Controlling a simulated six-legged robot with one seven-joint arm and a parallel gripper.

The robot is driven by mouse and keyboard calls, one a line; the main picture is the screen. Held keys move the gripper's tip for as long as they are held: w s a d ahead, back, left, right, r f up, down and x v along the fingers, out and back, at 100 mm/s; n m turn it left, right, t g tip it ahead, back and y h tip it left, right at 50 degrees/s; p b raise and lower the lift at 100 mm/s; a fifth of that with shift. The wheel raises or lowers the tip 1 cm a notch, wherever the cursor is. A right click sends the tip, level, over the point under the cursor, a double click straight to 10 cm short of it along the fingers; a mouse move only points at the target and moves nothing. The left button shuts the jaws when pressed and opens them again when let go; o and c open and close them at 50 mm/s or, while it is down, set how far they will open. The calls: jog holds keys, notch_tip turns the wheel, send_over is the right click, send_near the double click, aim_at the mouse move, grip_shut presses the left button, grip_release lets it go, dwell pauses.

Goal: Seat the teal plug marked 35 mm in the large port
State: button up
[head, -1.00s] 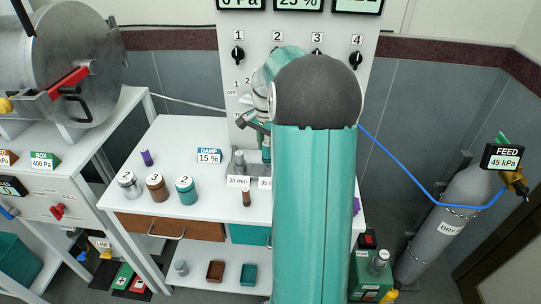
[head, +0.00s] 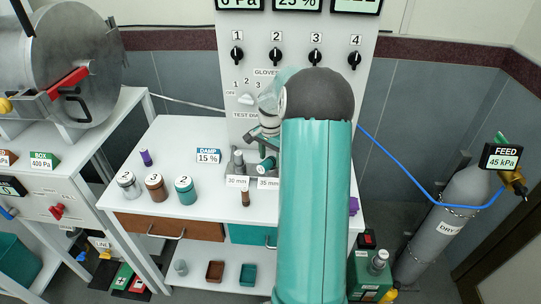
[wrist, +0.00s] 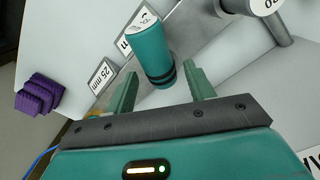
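The teal plug (wrist: 152,55) has a pale marked end and black rings at its other end; the mark is too small to read surely. It also shows in the head view (head: 266,164) by the 35 mm card (head: 268,184), partly hidden by my arm. My gripper (wrist: 160,76) is open and empty. Its two green fingers are apart, with the plug's ringed end close to the gap between their tips. In the head view my gripper (head: 262,138) is just above the plug, its fingers mostly hidden. I cannot make out the large port.
Several jars (head: 157,187) stand on the white bench. A steel drum chamber (head: 75,50) is at far left.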

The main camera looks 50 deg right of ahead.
aim_at(270, 158)
jog(key=shift+a+r, duration=0.1)
jog(key=shift+r, duration=0.15)
notch_tip(270, 158, up, 12)
dwell(0.4)
jog(key=shift+o, duration=0.6)
